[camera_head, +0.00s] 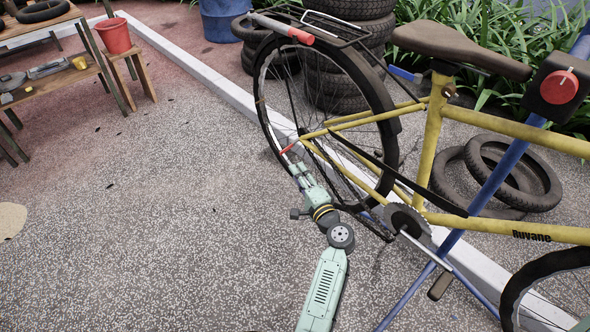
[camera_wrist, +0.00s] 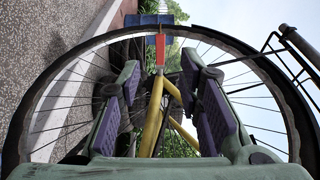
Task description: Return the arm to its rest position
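My gripper (camera_head: 302,172) is beside the rear wheel (camera_head: 262,103) of the yellow bicycle, near its hub. In the wrist view my gripper (camera_wrist: 162,88) has its two purple-padded fingers spread apart. Nothing is clamped between them. The wheel rim (camera_wrist: 75,62) arches around the fingers. A small red piece (camera_wrist: 160,48) shows beyond the gap, with the yellow frame tubes (camera_wrist: 152,118) behind. The red piece (camera_head: 288,149) also shows just past the fingertips in the head view. Whether a finger touches the wheel or spokes cannot be told.
The bicycle frame (camera_head: 430,140) is held at a blue stand (camera_head: 478,200) on the right. Stacked tires (camera_head: 350,62) stand behind the wheel. A wooden bench (camera_head: 62,72) and red bucket (camera_head: 114,36) are at left. The paved ground (camera_head: 150,220) left of my arm is open.

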